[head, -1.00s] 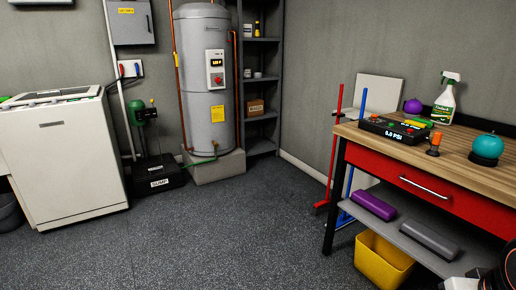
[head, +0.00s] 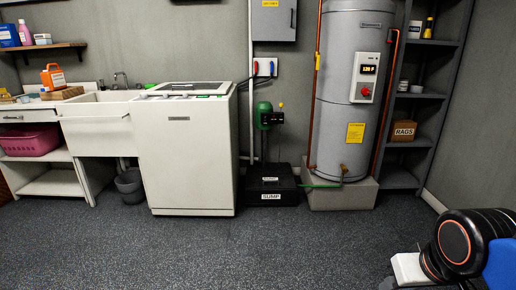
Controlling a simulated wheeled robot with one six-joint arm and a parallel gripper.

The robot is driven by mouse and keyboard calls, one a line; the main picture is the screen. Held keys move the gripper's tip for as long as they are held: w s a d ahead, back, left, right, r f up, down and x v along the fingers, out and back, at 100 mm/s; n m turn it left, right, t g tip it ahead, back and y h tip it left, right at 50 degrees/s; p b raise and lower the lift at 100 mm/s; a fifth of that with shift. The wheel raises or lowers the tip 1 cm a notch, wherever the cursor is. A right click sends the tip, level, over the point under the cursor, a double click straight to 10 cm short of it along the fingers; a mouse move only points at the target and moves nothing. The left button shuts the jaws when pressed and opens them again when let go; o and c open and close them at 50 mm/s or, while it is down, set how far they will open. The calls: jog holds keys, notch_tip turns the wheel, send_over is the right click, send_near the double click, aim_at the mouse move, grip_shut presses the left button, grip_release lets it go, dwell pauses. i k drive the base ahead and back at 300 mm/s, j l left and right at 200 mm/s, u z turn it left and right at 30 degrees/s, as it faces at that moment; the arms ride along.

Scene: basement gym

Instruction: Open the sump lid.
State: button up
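The sump is a low black box (head: 288,198) on the floor in the head view, between the white top-loading machine and the grey tank. Its front carries a white SUMP label. Its black lid (head: 285,182) looks flat and shut on top, with a small pale label. A green pump unit (head: 264,115) on a dark pipe rises at the back of the box.
The white machine (head: 187,155) stands close left of the sump. The grey tank (head: 350,90) on its concrete plinth (head: 340,195) is close right, with a green hose (head: 320,185) between. A grey bucket (head: 130,187) sits further left. The floor (head: 260,250) in front is clear.

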aim_at(254, 181)
jog(key=i+j, duration=0.1)
jog(key=i, duration=0.45)
jog(key=i+j, duration=0.15)
jog(key=i, duration=0.4)
jog(key=i+j, duration=0.1)
jog(key=i, duration=0.45)
jog(key=i+j+z, duration=0.35)
jog(key=j, duration=0.25)
jog(key=i+j+z, duration=0.35)
jog(key=j, duration=0.35)
jog(key=i+j+z, duration=0.15)
jog(key=j, duration=0.2)
jog(key=i+j+z, duration=0.2)
jog(key=j, duration=0.2)
jog(key=k+j, duration=0.1)
jog(key=j, duration=0.5)
jog(key=k+j+u, duration=0.1)
jog(key=j, duration=0.55)
